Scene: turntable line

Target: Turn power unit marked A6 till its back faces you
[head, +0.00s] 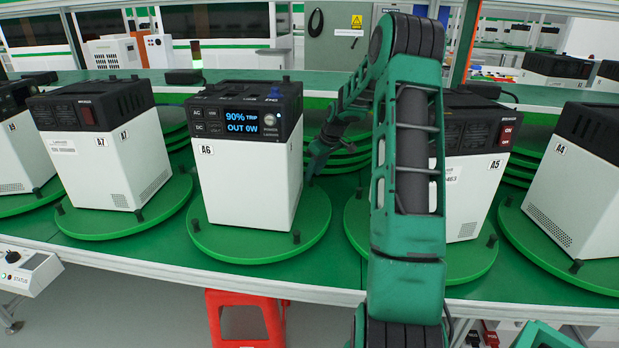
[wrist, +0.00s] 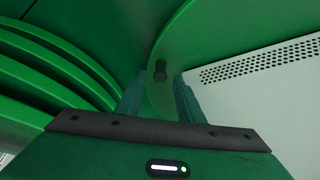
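The power unit A6 (head: 245,170) is a white box with a black top, upright on a round green turntable (head: 255,250). Its lit screen, reading 90% TRIP and OUT 0W, faces me, with the A6 label below. Two black pegs show on the turntable's near rim. My gripper (head: 316,158) is just right of the unit, at the turntable's right far side. A perforated white wall is at right.
Unit A7 (head: 105,165) stands on its turntable at left, and A5 (head: 466,200) at right, partly hidden by my arm. A4 (head: 575,180) is farther right. Stacked green discs (wrist: 50,65) lie close left of my gripper. A red stool (head: 240,305) is below the bench.

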